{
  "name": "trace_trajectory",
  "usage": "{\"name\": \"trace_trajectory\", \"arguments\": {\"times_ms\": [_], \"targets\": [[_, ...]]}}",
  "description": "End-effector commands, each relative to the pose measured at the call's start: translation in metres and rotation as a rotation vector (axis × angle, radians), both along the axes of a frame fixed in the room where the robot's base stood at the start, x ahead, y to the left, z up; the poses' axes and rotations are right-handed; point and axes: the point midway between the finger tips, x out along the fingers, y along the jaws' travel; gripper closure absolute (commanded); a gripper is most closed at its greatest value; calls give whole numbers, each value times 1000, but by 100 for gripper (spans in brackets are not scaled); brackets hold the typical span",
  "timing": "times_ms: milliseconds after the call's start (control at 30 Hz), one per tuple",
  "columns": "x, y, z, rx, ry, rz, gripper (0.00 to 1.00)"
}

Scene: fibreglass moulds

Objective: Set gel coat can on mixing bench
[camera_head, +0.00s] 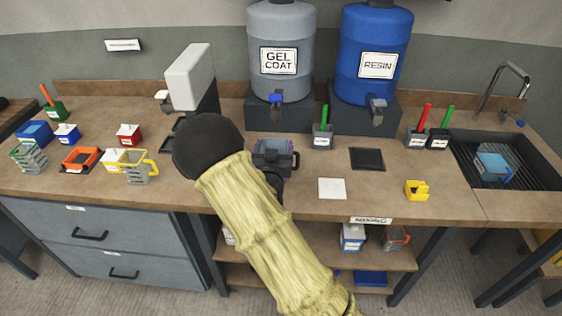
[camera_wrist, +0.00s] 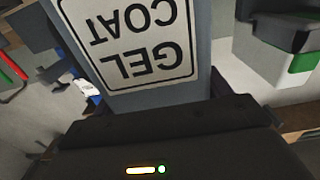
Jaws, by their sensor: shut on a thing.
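The grey gel coat can (camera_head: 267,157) has an open top and a dark handle at its right in the head view. In the wrist view the can (camera_wrist: 160,98) shows close up, its GEL COAT label upside down. My gripper (camera_wrist: 165,120) is shut on it; its fingertips are mostly hidden. In the head view my arm covers part of the can's near side. The can is over the middle of the mixing bench (camera_head: 303,200), in front of the gel coat drum. I cannot tell whether its base touches the bench.
The gel coat drum (camera_head: 280,30) and the resin drum (camera_head: 375,38) stand behind on dark blocks. A white tile (camera_head: 332,188), a dark pad (camera_head: 367,159) and a yellow holder (camera_head: 417,190) lie to the right. A brush pot (camera_head: 322,140) is close by. A sink (camera_head: 520,155) is far right.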

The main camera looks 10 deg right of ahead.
Motion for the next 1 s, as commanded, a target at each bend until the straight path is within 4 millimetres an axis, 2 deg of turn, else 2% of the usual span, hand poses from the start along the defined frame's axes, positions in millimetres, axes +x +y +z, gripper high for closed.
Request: {"name": "trace_trajectory", "arguments": {"times_ms": [100, 467, 800, 1000], "targets": [[1, 0, -8, -1, -3, 0, 89], [1, 0, -11, -1, -3, 0, 89], [0, 0, -48, -2, -3, 1, 89], [0, 0, -50, 1, -4, 1, 89]]}}
